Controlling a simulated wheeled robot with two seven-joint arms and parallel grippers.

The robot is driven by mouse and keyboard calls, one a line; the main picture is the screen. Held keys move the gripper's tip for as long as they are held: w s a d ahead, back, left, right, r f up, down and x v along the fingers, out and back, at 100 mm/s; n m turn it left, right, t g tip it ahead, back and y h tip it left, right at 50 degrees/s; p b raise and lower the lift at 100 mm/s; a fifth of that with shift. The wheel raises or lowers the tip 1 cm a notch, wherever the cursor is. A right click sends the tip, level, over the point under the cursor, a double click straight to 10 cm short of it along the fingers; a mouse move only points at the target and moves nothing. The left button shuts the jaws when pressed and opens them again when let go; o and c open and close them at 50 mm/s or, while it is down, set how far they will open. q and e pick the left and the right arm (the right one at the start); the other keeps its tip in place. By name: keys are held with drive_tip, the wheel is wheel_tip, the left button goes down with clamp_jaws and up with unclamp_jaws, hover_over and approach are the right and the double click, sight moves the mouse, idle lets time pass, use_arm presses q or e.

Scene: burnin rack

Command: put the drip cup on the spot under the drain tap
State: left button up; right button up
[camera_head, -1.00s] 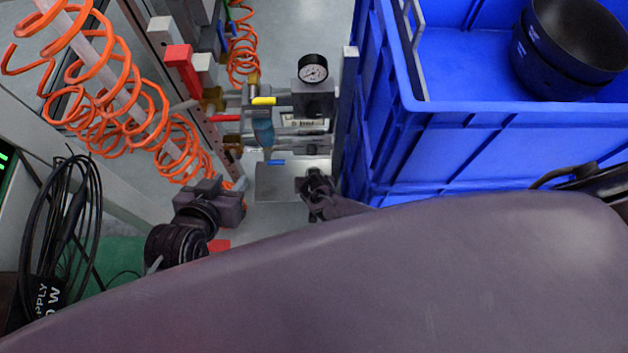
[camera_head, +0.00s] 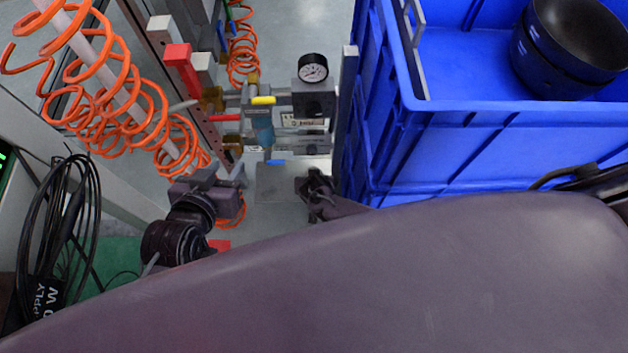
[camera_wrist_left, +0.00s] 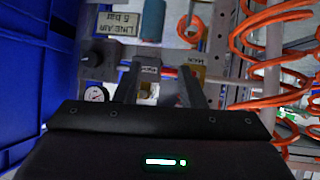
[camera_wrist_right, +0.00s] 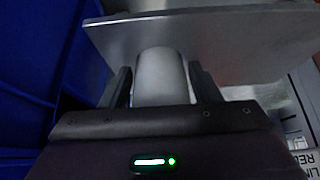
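A pale grey cylinder, seemingly the drip cup (camera_wrist_right: 161,75), stands between the fingers of my right gripper (camera_wrist_right: 161,68), both fingertips against its sides. It overlaps a flat metal plate (camera_wrist_right: 235,38); whether it touches the plate is unclear. In the head view my right gripper (camera_head: 318,185) is at the plate's right edge, and I cannot make out the cup. My left gripper (camera_head: 240,178) is left of the plate (camera_head: 280,182). In the left wrist view its fingers are apart, facing the pipework near a small label (camera_wrist_left: 148,70) that seems to read DRAIN. The tap's outlet is not clear.
A pressure gauge (camera_head: 313,68) and a yellow handle (camera_head: 263,100) sit above the plate. A blue crate (camera_head: 480,150) with black bowls (camera_head: 570,50) stands close on the right. Orange coiled hoses (camera_head: 120,110) hang at left, with black cable (camera_head: 75,220) below.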

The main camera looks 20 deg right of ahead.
drive_tip(key=shift+o, duration=1.1)
drive_tip(key=shift+r, duration=0.1)
drive_tip(key=p+v, duration=0.2)
drive_tip(key=shift+s+r, duration=0.1)
drive_tip(key=shift+r, duration=0.3)
drive_tip(key=p+v, duration=0.3)
drive_tip(key=v, duration=0.1)
use_arm(q)
drive_tip(key=s+a+f+g+y, duration=0.3)
drive_tip(key=s+a+f+g, duration=0.3)
drive_tip(key=s, duration=0.3)
drive_tip(key=shift+a+f+n+g+y, duration=0.2)
drive_tip(key=shift+f+n+g+y, duration=0.1)
drive_tip(key=shift+g, duration=0.4)
use_arm(e)
drive_tip(key=shift+s+a+r, duration=0.1)
drive_tip(key=shift+s+r, duration=0.15)
drive_tip(key=shift+r, duration=0.05)
use_arm(q)
drive_tip(key=shift+r, duration=0.1)
use_arm(e)
drive_tip(key=shift+a+r, duration=0.1)
